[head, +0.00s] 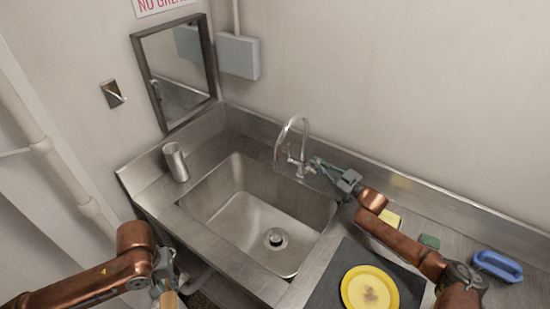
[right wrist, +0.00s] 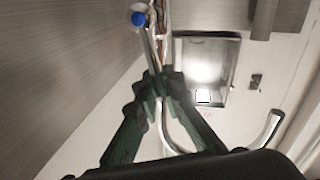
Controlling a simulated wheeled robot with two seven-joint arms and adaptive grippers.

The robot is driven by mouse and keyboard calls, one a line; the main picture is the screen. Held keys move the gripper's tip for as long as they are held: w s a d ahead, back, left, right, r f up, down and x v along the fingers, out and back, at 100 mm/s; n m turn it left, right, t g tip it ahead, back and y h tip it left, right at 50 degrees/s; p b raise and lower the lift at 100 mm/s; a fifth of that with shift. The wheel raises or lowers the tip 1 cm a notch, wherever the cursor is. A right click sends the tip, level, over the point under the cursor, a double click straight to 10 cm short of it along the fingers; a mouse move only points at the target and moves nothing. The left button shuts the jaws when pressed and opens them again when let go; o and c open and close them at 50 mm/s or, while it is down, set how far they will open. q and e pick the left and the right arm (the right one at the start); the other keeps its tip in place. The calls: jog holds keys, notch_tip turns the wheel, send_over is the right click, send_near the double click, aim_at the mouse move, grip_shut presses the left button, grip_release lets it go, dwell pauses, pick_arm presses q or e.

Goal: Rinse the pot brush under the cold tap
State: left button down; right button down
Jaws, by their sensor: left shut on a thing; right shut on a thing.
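The tap (head: 293,146) with its curved spout stands at the back of the steel sink (head: 235,205). No water stream shows. My right gripper (head: 316,163) is at the tap's right side, shut on what looks like the tap lever. In the right wrist view its fingers (right wrist: 160,82) close around a thin metal part of the tap, beside a blue-capped end (right wrist: 138,18). My left gripper (head: 163,283) is low at the left, in front of the counter, shut on a light wooden piece (head: 168,299), probably the pot brush's handle. The rest of that piece is cut off by the picture's bottom edge.
A steel cup (head: 175,162) stands on the left ledge. To the right are a dark mat (head: 328,286) with a yellow plate (head: 370,288), a yellow block (head: 390,217), a green pad (head: 430,242) and a blue-handled item (head: 497,265). The sink basin is empty.

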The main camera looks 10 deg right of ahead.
jog(key=shift+n, duration=0.3)
jog(key=c, duration=2)
grip_release()
jog(key=shift+s+a, duration=0.1)
jog(key=v, duration=0.7)
jog(key=shift+s, duration=0.2)
jog(key=x, duration=0.7)
jog(key=shift+w, duration=0.2)
